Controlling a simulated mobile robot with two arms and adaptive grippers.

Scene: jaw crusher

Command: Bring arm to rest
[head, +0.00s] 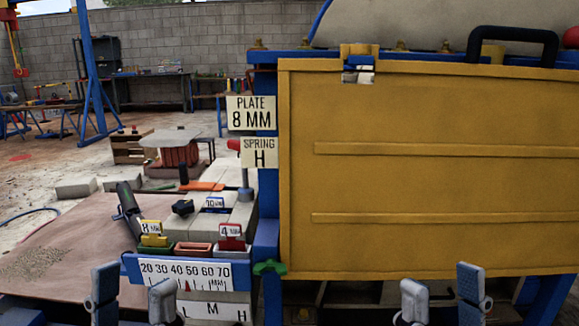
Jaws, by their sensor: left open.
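My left gripper (133,292) shows at the bottom left edge, its two grey fingers pointing up and spread apart with nothing between them. My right gripper (442,294) shows at the bottom right edge, its fingers also apart and empty. Both are in front of the jaw crusher, whose large yellow panel (430,130) with a black handle (512,34) fills the right side. The arms behind the fingers are out of view or cut off by the lower edge.
A blue ledge with a number scale (186,270) and small coloured bins (194,249) stands between the grippers and the yard. A green knob (270,267) sticks out by the panel's lower left corner. Signs (251,113) hang above. Open ground lies at left.

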